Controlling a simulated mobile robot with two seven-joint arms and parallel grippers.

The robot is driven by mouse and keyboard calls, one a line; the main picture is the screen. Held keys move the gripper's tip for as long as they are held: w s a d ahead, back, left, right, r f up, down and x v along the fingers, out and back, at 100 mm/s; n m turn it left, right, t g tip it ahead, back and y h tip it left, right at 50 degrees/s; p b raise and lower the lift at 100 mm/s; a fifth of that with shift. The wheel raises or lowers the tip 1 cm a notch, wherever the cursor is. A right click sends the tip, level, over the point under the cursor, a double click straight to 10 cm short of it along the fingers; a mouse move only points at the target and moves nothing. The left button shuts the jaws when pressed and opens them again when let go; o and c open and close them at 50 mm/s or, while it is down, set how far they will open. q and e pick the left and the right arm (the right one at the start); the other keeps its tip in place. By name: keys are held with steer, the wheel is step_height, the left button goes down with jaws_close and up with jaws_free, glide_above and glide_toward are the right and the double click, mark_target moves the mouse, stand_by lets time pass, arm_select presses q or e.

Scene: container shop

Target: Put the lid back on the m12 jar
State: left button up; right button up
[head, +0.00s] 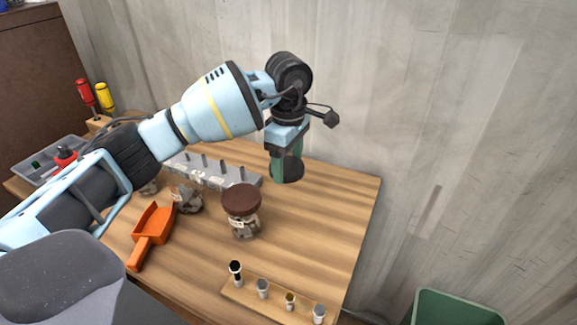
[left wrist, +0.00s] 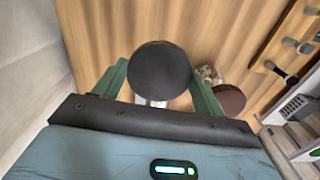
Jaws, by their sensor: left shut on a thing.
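My left gripper (head: 287,167) is shut on a round dark lid (head: 292,172), above the wooden table near the wall. In the left wrist view the lid (left wrist: 160,70) sits between the green fingers (left wrist: 158,85) as a black disc. A small white patch shows beside it; I cannot tell what it is. A glass jar (head: 187,199) with grey contents and a pale label stands left of the gripper, partly behind my arm, with no lid visible. Another jar (head: 244,226) wears a brown lid (head: 241,199). The labels are too small to read. My right gripper is not in view.
A grey pegged rack (head: 222,176) lies behind the jars. An orange scoop (head: 153,232) lies at left. A wooden strip with several small cylinders (head: 263,289) is at the front edge. A green bin (head: 455,307) stands off the table. The table's right side is clear.

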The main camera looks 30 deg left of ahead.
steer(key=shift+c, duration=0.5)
arm_select(q)
steer(key=shift+s, duration=0.1)
steer(key=s+d+m+p, duration=0.1)
steer(key=s+d+m, duration=0.1)
steer(key=s+m, duration=0.7)
steer(key=s+d+m+p, duration=0.1)
steer(key=s+d+m, duration=0.2)
steer(key=s+m, duration=0.5)
steer(key=shift+s+r+m+p, duration=0.35)
steer(key=shift+r+m+p, duration=0.1)
steer(key=shift+m, duration=0.15)
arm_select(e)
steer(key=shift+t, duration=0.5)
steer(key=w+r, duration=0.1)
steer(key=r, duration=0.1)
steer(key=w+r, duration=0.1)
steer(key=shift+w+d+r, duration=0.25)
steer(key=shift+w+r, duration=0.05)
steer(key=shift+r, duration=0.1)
